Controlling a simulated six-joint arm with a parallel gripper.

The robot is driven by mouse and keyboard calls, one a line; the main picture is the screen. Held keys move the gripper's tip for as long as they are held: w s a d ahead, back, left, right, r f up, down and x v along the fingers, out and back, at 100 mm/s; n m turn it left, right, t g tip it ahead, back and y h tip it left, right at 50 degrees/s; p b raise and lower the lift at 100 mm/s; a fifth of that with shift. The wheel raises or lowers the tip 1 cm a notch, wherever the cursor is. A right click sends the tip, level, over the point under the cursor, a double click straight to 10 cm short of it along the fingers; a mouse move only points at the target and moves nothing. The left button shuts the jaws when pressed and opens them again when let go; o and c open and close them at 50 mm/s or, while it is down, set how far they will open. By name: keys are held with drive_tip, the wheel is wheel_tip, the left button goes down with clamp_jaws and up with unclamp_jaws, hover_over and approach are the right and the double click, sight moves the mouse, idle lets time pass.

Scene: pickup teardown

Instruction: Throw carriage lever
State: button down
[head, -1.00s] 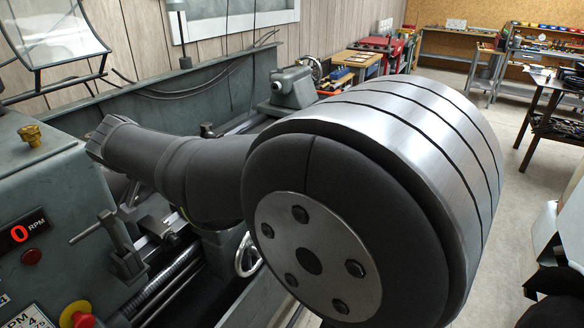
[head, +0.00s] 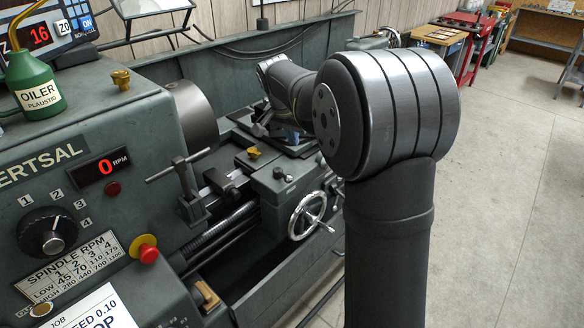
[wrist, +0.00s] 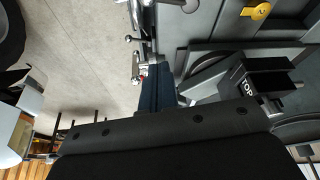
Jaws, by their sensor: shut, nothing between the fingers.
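The lathe carriage (head: 275,185) stands in the middle of the head view, with a chrome handwheel (head: 308,215) on its front. I cannot single out the carriage lever there; my arm covers part of that side. In the wrist view, small bright ball-ended levers (wrist: 132,40) and a red-tipped part (wrist: 138,76) stick out left of the machine's edge. My gripper (wrist: 158,72) appears as a narrow dark-blue shape beyond its dark mounting plate, shut and empty. It looks close to the red-tipped part; contact cannot be told. In the head view its fingers are not clear.
The headstock (head: 110,150) is at the left, with a green oiler (head: 38,95), an RPM display reading 0 (head: 100,168) and a red stop button (head: 147,252). A chuck-key-like T-bar (head: 182,168) sticks out by the chuck (head: 195,112). Open floor (head: 490,190) lies right.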

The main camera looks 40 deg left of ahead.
drive_tip(key=shift+f, duration=0.1)
hover_over(283, 176)
drive_tip(key=w+d, duration=0.1)
drive_tip(key=w, duration=0.4)
wheel_tip(283, 176, down, 8)
drive_tip(key=shift+s+d+f, duration=0.2)
drive_tip(key=shift+s+f, duration=0.1)
drive_tip(key=shift+s, duration=0.3)
drive_tip(key=shift+s+d+f, duration=0.2)
drive_tip(key=shift+s+f, duration=0.15)
drive_tip(key=shift+s, duration=0.2)
drive_tip(key=shift+s+d+f, duration=0.2)
drive_tip(key=shift+s+f, duration=0.1)
drive_tip(key=shift+s, duration=0.3)
